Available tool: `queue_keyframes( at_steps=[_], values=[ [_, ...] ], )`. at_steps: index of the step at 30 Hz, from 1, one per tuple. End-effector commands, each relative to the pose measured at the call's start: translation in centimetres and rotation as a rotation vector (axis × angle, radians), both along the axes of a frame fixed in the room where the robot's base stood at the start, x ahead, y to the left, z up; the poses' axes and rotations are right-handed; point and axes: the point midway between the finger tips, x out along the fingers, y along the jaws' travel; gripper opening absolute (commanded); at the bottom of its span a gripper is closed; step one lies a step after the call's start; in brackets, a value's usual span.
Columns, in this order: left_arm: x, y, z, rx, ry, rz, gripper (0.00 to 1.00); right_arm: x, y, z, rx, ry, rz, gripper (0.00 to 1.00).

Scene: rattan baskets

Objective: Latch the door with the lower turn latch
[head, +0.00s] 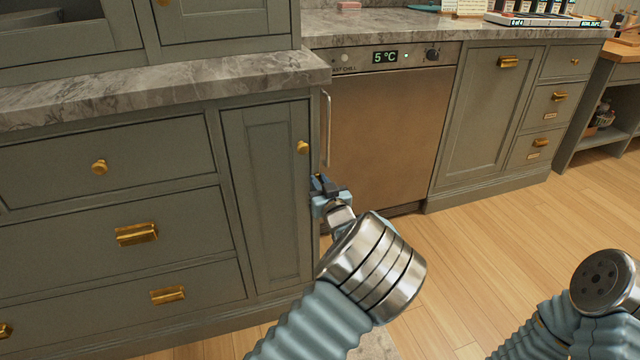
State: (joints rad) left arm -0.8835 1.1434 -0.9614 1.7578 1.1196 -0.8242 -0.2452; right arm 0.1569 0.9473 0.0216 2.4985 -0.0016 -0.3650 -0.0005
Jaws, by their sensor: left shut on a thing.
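A narrow grey-green cabinet door (262,215) stands flush in its frame at the end of the left cabinet run, with a round brass knob (303,147) near its upper right. My left gripper (319,185) is at the door's right edge, below the knob. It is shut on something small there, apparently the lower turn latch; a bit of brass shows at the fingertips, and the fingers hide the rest. The latch's angle cannot be told. My right arm shows at the lower right, but its gripper is out of view.
A steel chiller (390,135) with a lit display and a vertical bar handle (326,128) stands just behind the cabinet's end. Brass-handled drawers (110,215) lie to the left. A marble counter (170,85) overhangs the door. Wooden floor (480,240) is open at the right.

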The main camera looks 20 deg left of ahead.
Motion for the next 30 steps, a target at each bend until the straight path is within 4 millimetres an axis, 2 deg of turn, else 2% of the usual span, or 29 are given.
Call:
queue_keyframes(
  at_steps=[5, 11, 21, 30],
  values=[
    [0.0, 0.0, -0.2, -0.024, -0.015, 0.000, 0.00, 0.1, -0.1, -0.6, -0.002, -0.001, -0.003, 0.00],
    [-0.1, 0.2, -0.5, -0.104, -0.071, 0.001, 0.00, 0.2, -0.6, -2.2, -0.009, -0.004, -0.009, 0.00],
    [-0.5, 0.7, -0.9, -0.351, -0.237, 0.001, 0.00, 0.8, -1.8, -6.4, -0.027, -0.015, -0.032, 0.00],
    [-0.7, 1.0, -1.2, -0.590, -0.397, 0.001, 0.00, 0.6, -1.4, -10.4, -0.017, -0.006, -0.025, 0.00]
  ],
)
